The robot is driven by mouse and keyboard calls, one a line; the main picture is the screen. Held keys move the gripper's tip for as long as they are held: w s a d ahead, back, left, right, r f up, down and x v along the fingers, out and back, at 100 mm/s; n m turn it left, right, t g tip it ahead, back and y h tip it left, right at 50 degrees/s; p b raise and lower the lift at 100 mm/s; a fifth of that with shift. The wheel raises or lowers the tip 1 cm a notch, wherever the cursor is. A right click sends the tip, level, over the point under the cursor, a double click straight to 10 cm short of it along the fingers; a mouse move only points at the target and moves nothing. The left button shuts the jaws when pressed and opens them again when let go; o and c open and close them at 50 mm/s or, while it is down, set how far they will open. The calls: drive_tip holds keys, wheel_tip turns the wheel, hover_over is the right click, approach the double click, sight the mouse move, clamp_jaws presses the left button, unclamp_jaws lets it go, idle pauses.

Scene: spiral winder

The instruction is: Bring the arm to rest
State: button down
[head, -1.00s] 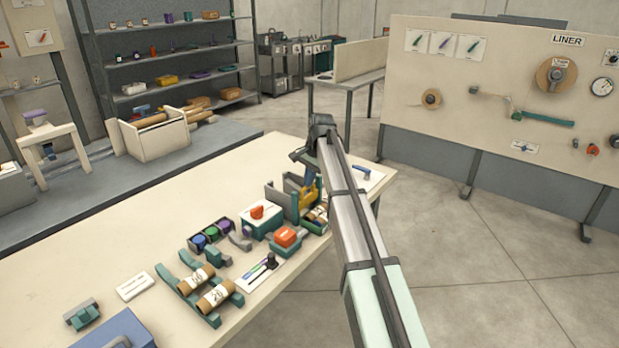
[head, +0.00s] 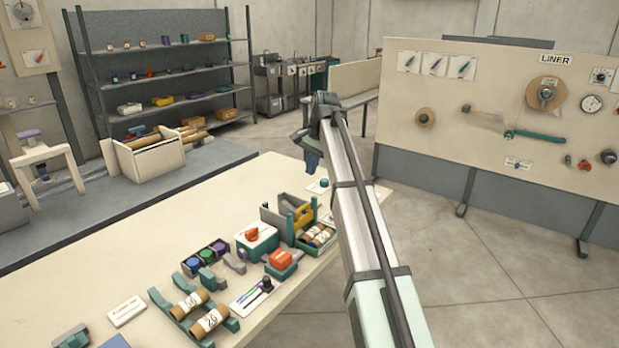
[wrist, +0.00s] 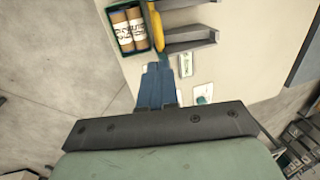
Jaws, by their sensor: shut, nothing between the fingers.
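My arm (head: 362,215) reaches forward from the bottom of the head view over the table's right edge. My gripper (head: 313,168) hangs at its far end above the back of the table (head: 215,200), apart from the things there. In the wrist view, the blue fingers of my gripper (wrist: 157,70) lie together, with nothing between them. Their tips point toward a grey holder (wrist: 187,38) and a yellow part (wrist: 155,22); I cannot tell the height gap exactly.
A teal tray with brown rolls (head: 316,238), a red-knobbed box (head: 256,242) and a rack with labelled rolls (head: 197,310) stand along the table's near right side. The table's left part is mostly clear. A panel (head: 440,150) stands behind to the right.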

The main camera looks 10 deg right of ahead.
drive_tip(key=s+d+f+n+g, duration=0.2)
drive_tip(key=s+f, duration=0.7)
drive_tip(key=f, duration=0.7)
drive_tip(key=s+d+f+n+g+h, duration=0.1)
drive_tip(key=s+f, duration=0.8)
drive_tip(key=f, duration=0.7)
drive_tip(key=s+d+f+n+g, duration=0.2)
drive_tip(key=s+f, duration=0.7)
drive_tip(key=f, duration=0.7)
drive_tip(key=s+f+n+g, duration=0.1)
drive_tip(key=s+f, duration=0.5)
drive_tip(key=s, duration=0.6)
drive_tip(key=s+a+f+n+g, duration=0.1)
drive_tip(key=s+f, duration=0.6)
drive_tip(key=s, duration=0.5)
drive_tip(key=s+a+f+n+g, duration=0.1)
drive_tip(key=s+f, duration=0.5)
drive_tip(key=s, duration=0.6)
drive_tip(key=shift+f+n+h, duration=0.25)
drive_tip(key=shift+n+h, duration=0.15)
drive_tip(key=shift+n, duration=0.1)
